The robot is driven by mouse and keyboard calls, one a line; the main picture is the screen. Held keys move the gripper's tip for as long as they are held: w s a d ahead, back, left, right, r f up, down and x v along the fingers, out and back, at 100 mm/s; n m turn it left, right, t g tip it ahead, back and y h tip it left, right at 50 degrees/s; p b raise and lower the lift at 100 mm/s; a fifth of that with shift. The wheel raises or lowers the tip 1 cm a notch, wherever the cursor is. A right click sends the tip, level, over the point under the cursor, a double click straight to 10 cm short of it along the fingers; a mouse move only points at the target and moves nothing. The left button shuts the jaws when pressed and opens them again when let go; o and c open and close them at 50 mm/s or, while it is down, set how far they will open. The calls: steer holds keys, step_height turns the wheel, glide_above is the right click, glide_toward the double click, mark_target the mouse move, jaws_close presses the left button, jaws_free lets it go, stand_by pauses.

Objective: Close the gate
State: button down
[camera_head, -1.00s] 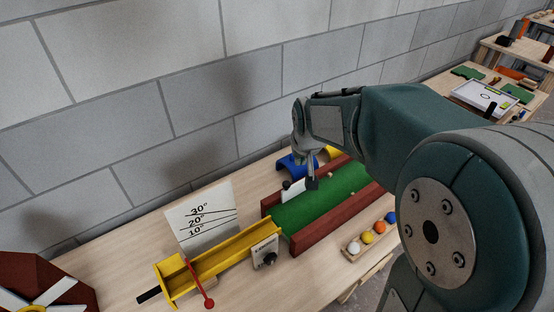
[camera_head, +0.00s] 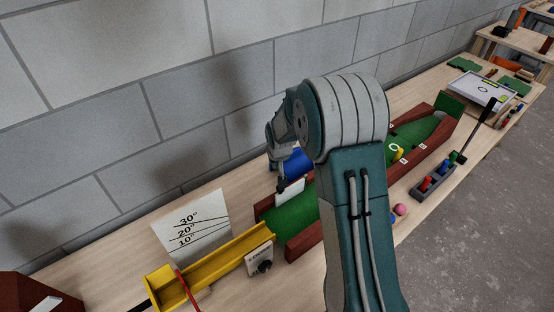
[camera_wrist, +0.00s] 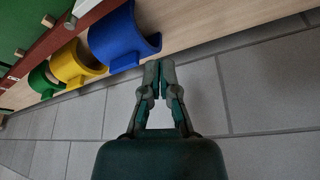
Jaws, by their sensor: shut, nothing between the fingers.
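The gate looks to be a white panel (camera_head: 290,190) with a dark knob, standing at the far side of the green lane (camera_head: 296,212). The panel seems partly drawn out, but I cannot tell how far. A white piece, probably the same panel (camera_wrist: 85,6), shows at the top of the wrist view. My gripper (camera_wrist: 160,77) is shut and empty, beside the blue arch (camera_wrist: 120,38) and apart from it. In the head view my gripper (camera_head: 278,172) is behind the lane's far wall, its tips hard to make out.
Yellow (camera_wrist: 74,64) and green (camera_wrist: 42,80) arches stand along the lane's red wall. A yellow chute (camera_head: 215,262) and a white angle board (camera_head: 190,228) are at left. The grey block wall (camera_head: 180,110) stands close behind the table.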

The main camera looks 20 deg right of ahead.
mark_target(290, 189)
steer(key=shift+s+f, duration=0.75)
steer(key=shift+f, duration=0.15)
steer(key=shift+s+f, duration=0.7)
steer(key=shift+f, duration=0.2)
steer(key=shift+a, duration=0.15)
